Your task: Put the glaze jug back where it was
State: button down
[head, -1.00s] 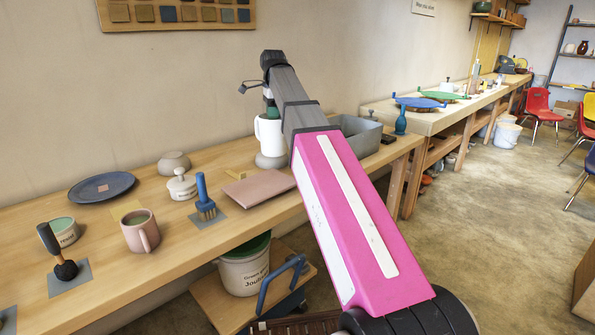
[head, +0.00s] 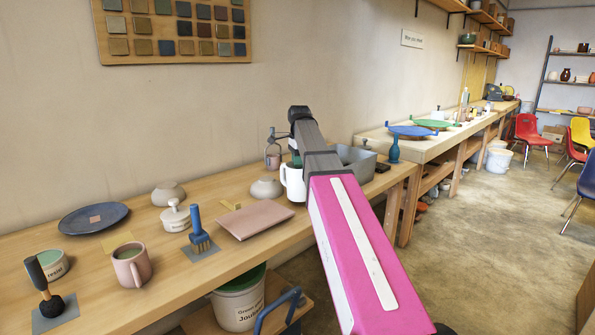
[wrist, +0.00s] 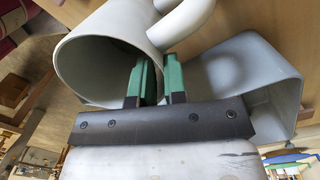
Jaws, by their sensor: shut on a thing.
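The glaze jug is the white cylindrical vessel with a handle (head: 293,184). It is near the back of the wooden bench, right of a grey bowl and left of a grey bin. In the wrist view the jug (wrist: 125,28) shows its open mouth and part of its handle. My gripper (wrist: 157,82) has its green fingers closed on the jug's wall at the rim, one inside the mouth and one outside near the handle. In the head view my gripper (head: 296,159) is partly hidden by my arm. I cannot tell whether the jug's base touches the bench.
The grey bin (head: 357,162) stands close on the right. The grey bowl (head: 266,188), a pink slab (head: 254,219) and a small pinkish pot (head: 273,157) are near. A blue brush (head: 199,230), lidded jar (head: 175,217) and pink mug (head: 131,266) stand further left.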

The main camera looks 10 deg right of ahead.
jog(key=shift+f, duration=1.45)
jog(key=c, duration=1.2)
grip_release()
jog(key=shift+o, duration=0.2)
jog(key=r, duration=1.2)
jog(key=shift+w+d, duration=0.25)
